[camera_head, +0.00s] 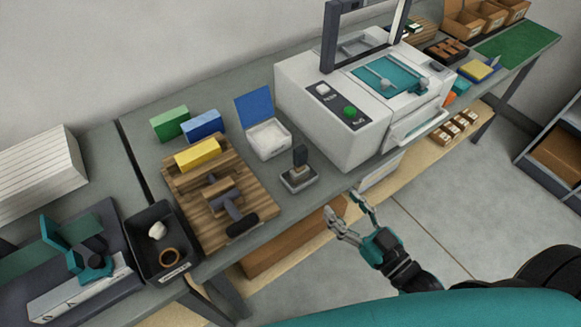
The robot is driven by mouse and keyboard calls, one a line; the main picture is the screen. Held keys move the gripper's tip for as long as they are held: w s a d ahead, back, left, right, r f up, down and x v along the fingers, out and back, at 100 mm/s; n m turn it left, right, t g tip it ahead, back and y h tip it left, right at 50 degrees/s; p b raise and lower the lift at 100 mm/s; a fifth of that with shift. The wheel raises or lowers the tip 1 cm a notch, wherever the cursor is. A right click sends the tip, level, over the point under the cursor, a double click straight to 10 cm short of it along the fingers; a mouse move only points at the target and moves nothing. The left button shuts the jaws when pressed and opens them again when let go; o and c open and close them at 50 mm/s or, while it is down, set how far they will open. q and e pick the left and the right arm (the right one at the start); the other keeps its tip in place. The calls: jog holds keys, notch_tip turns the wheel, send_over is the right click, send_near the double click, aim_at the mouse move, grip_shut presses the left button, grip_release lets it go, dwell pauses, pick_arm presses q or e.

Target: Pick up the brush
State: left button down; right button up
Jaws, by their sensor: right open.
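My right gripper (345,205) is open and empty, in front of the bench's front edge, right of centre and over the floor side. No brush can be told for certain. A dark-handled tool (238,214) lies on the slatted wooden board (258,195), with its black grip toward the front edge; I cannot tell whether it is a brush or a roller. It lies left of my right gripper, well apart from it. My left gripper is not in view.
A white machine (318,125) with a raised frame stands on the bench. Nearer are a small stamp-like block (299,175), a white box with an open blue lid (268,139), and a black tray (160,265). A lower shelf (405,166) runs under the bench.

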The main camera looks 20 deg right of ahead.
jog(key=p, duration=0.3)
send_near(303, 160)
jog(key=x, duration=0.4)
jog(key=shift+w+a+r, duration=0.2)
jog(key=shift+w+a, duration=0.05)
jog(key=shift+a, duration=0.05)
jog(key=shift+w+a+f, duration=0.1)
jog(key=shift+w, duration=0.45)
jog(key=p+x, duration=0.1)
jog(key=x, duration=0.4)
jog(key=shift+w+p, duration=0.2)
jog(key=shift+p, duration=0.1)
grip_shut()
